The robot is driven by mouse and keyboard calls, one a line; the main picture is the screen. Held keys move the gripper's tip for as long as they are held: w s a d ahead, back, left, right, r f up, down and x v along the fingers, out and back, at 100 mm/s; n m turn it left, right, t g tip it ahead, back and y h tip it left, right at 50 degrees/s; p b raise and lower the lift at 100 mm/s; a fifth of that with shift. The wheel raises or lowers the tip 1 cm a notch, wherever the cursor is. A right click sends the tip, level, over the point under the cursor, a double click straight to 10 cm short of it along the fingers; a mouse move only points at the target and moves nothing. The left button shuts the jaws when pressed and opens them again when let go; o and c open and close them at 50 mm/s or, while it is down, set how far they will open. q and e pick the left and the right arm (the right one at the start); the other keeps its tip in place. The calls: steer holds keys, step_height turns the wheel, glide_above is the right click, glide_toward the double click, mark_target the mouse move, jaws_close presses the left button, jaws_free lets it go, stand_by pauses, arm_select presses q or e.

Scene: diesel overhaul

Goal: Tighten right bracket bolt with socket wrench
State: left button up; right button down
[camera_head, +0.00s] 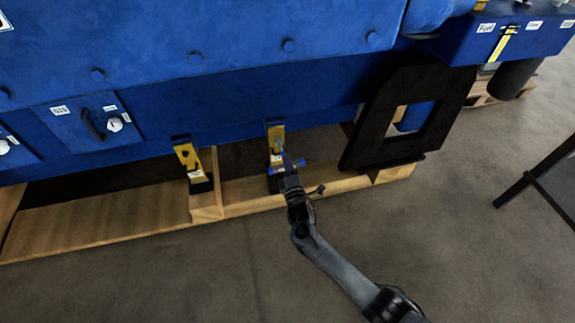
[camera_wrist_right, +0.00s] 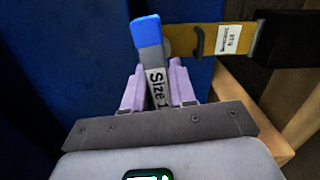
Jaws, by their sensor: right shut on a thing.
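The right yellow bracket (camera_head: 275,133) stands at the lower edge of the blue engine in the head view. It also shows in the right wrist view (camera_wrist_right: 212,38), with a white label and a dark end. My right gripper (camera_head: 284,163) is at this bracket. The bracket bolt is not clearly visible. My left gripper is out of view.
A second yellow bracket (camera_head: 187,154) stands to the left. The engine (camera_head: 215,45) rests above a wooden pallet frame (camera_head: 110,222). A black square frame (camera_head: 375,130) is close on the right. A dark stand (camera_head: 535,178) is at far right. The floor in front is free.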

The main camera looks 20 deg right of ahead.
steer(key=shift+r, duration=0.1)
steer(key=shift+s+r+p, duration=0.15)
steer(key=shift+s+p, duration=0.15)
steer(key=shift+p, duration=0.25)
steer(key=n+p, duration=0.1)
steer(key=n, duration=0.7)
steer(key=n+y+p, duration=0.1)
steer(key=n+p, duration=0.1)
steer(key=n, duration=0.5)
steer(key=a+n+p, duration=0.1)
steer(key=n, duration=0.7)
steer(key=shift+s+r+n+t, duration=0.1)
steer(key=shift+s+n+t, duration=0.2)
steer(key=shift+s+t, duration=0.1)
steer(key=shift+w, duration=0.15)
